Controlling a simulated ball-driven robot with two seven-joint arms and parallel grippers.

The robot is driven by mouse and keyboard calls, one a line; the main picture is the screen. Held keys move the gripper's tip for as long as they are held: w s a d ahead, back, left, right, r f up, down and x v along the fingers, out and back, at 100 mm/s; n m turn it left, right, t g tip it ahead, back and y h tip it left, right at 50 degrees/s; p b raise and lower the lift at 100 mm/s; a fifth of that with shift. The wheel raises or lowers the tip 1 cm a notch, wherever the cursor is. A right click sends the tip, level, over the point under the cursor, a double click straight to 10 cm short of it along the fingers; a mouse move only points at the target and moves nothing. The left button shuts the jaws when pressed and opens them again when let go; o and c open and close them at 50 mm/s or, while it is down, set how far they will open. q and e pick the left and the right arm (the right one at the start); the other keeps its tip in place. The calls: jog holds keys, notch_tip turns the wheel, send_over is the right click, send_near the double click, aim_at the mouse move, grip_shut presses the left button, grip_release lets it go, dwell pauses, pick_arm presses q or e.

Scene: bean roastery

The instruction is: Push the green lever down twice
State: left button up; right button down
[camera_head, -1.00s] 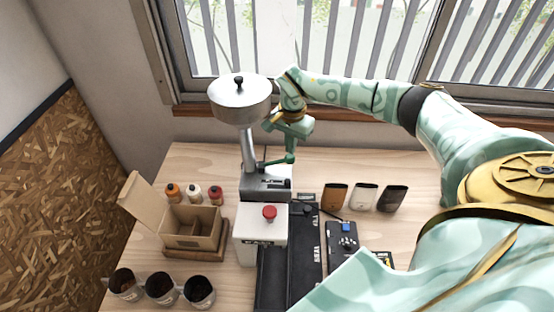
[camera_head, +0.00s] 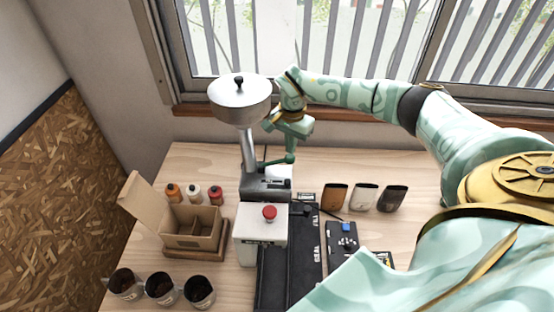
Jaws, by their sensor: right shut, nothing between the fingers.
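The green lever (camera_head: 277,161) sticks out to the right from the grey grinder (camera_head: 265,187), low beside its metal column. Its rounded green end lies directly below my right gripper (camera_head: 290,143). My right gripper is shut and empty, pointing down at the lever's outer end. The two are close in colour and overlap in the picture, so I cannot tell whether they touch. The grinder carries a round metal hopper (camera_head: 240,100) with a black knob. My left gripper is out of view.
A white box with a red button (camera_head: 269,212) stands in front of the grinder. An open cardboard box (camera_head: 190,242), small bottles and dark cups (camera_head: 200,291) stand left. Three pouches (camera_head: 364,197) stand right. The window wall is close behind my right arm.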

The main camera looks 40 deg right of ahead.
aim_at(290, 156)
jog(key=shift+f, duration=0.15)
jog(key=shift+f+b, duration=1.4)
jog(key=shift+f, duration=0.8)
notch_tip(290, 156, up, 6)
jog(key=p, duration=0.6)
jog(key=shift+r, duration=0.15)
dwell(1.1)
